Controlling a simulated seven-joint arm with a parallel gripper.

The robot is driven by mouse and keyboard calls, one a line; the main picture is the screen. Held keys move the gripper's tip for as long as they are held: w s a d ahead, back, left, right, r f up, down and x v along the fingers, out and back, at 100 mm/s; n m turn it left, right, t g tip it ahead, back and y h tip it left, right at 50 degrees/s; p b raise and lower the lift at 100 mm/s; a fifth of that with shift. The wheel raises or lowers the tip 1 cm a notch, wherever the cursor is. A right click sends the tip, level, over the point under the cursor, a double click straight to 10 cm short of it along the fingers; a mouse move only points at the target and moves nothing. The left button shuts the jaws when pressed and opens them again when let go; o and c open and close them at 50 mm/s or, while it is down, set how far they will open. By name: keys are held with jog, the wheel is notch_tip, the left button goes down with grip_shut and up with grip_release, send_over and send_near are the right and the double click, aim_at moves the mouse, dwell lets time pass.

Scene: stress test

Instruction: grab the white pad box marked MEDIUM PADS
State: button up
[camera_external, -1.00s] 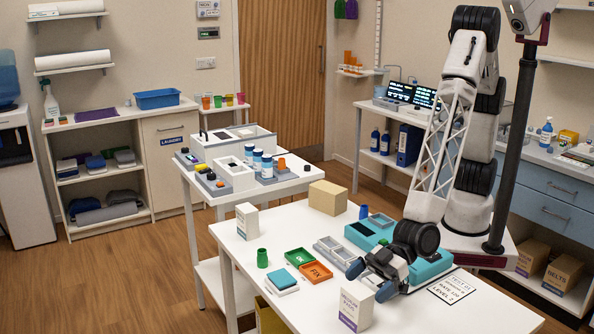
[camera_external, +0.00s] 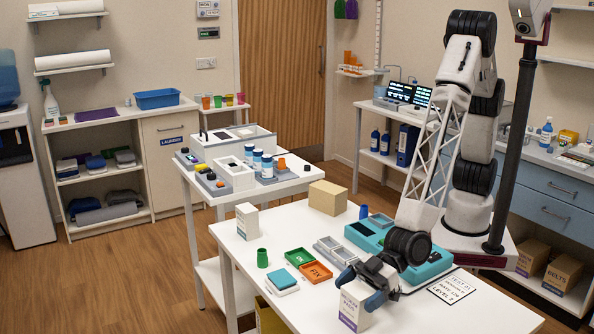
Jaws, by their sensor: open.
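The white pad box (camera_external: 353,311) stands upright near the front of the white table (camera_external: 430,318). Its front has a purple band and small lettering that I cannot read fully. My gripper (camera_external: 360,290) is open at the top of this box, with its blue-tipped fingers in front of and beside the box's upper part. The fingers hide part of the box top, and I cannot tell whether they touch it. Another white box (camera_external: 247,221) stands at the table's far left corner; its marking is too small to read.
Near my gripper lie a grey divided tray (camera_external: 334,249), an orange FIX tray (camera_external: 316,271), a green OK tray (camera_external: 299,257) and a teal device (camera_external: 370,237). A printed card (camera_external: 453,289) lies right.

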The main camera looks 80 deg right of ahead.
jog(key=c, duration=1)
jog(key=shift+r, duration=5)
